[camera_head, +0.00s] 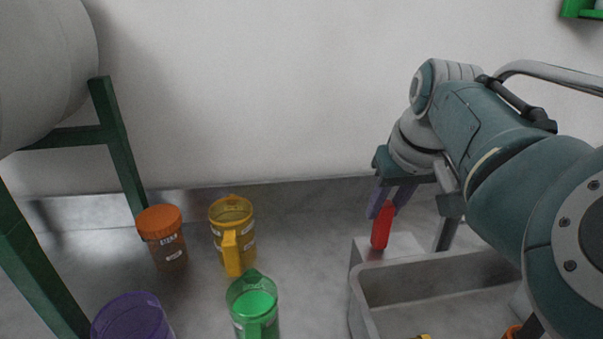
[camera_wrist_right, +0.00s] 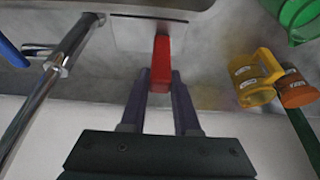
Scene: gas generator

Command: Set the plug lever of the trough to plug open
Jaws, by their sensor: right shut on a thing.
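The trough (camera_head: 361,299) is a grey basin at the lower right in the head view, partly hidden by my right arm. The plug lever (camera_head: 381,228) is a red handle standing at the trough's back left corner. My right gripper (camera_head: 383,207) points down at the lever from above. In the right wrist view the red lever (camera_wrist_right: 161,64) lies between the two purple fingers of my right gripper (camera_wrist_right: 161,80), which are shut on its near end. The lever's base is not clear. My left gripper is not in view.
Left of the trough stand a yellow jug (camera_head: 231,241), an orange-lidded jar (camera_head: 163,241), a green jug (camera_head: 252,304) and a purple container (camera_head: 132,318). A green frame (camera_head: 119,150) holds a large pale tank (camera_head: 45,65). A metal pipe (camera_wrist_right: 50,85) runs beside my right gripper.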

